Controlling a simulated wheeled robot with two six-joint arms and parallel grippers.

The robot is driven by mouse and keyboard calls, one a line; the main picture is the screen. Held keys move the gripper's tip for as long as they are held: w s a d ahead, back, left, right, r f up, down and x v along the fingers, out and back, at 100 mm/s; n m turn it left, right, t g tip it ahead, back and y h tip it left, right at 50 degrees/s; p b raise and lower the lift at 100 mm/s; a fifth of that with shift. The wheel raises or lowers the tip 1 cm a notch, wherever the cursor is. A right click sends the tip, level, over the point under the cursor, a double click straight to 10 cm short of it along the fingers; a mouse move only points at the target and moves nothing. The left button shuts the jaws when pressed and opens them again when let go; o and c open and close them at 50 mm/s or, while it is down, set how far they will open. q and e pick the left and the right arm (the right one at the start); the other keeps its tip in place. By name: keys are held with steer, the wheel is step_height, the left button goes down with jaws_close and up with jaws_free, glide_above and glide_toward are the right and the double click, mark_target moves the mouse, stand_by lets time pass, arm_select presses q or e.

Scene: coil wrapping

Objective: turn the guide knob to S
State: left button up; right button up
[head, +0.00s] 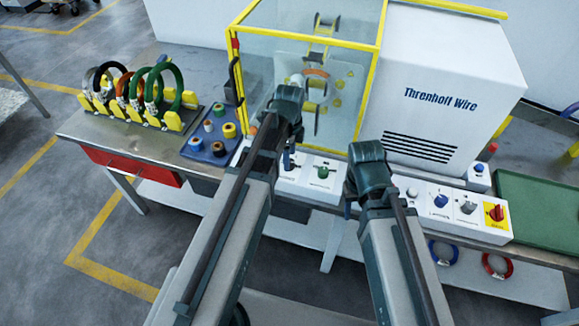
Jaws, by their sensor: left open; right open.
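A control panel (423,209) runs along the front of the machine. It carries a green knob (322,172) between my two grippers. Further right are a small grey knob (411,192), a blue knob (440,201), a grey knob (467,207) and a red switch (495,213) on yellow. Most labels are too small to read, so I cannot tell which is the guide knob or where it points. My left gripper (288,161) is open, over the panel left of the green knob. My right gripper (348,209) is open, at the panel's front edge. Both look empty; my arms hide parts of the panel.
A yellow-framed clear enclosure (260,62) and a white machine housing (450,80) stand behind the panel. A coil rack (170,122) and a blue tray (212,148) with spools are left. A green tray (540,205) is right.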

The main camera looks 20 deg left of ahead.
arm_select(q)
step_height(320, 180, down, 2)
steer(key=shift+b, duration=0.5)
steer(key=shift+r, duration=0.1)
steer(key=shift+c, duration=0.3)
jaws_close()
